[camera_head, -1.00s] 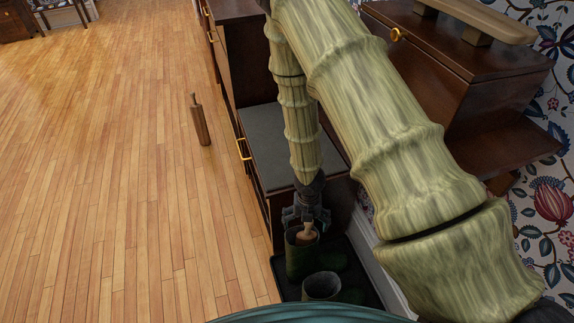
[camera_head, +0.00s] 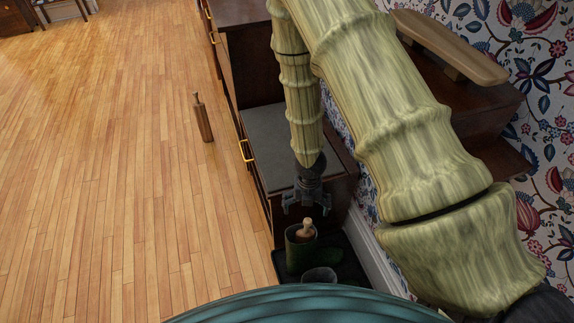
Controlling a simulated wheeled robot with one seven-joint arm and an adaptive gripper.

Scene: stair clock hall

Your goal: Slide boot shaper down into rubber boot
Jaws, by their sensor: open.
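A green rubber boot (camera_head: 299,254) stands on a dark tray (camera_head: 348,269) beside the low cabinet. A wooden boot shaper (camera_head: 305,230) is inside this boot, with its light knob-like top showing above the boot's opening. The shaper's lower part is hidden in the boot. My gripper (camera_head: 306,207) is open and empty just above the shaper's top, apart from it. A second boot (camera_head: 320,274) stands nearer, its lower part cut off by my body.
A low dark cabinet with a grey top (camera_head: 268,140) stands behind the boots. A stepped dark wood unit with a wooden rail (camera_head: 450,48) and a patterned wall are on the right.

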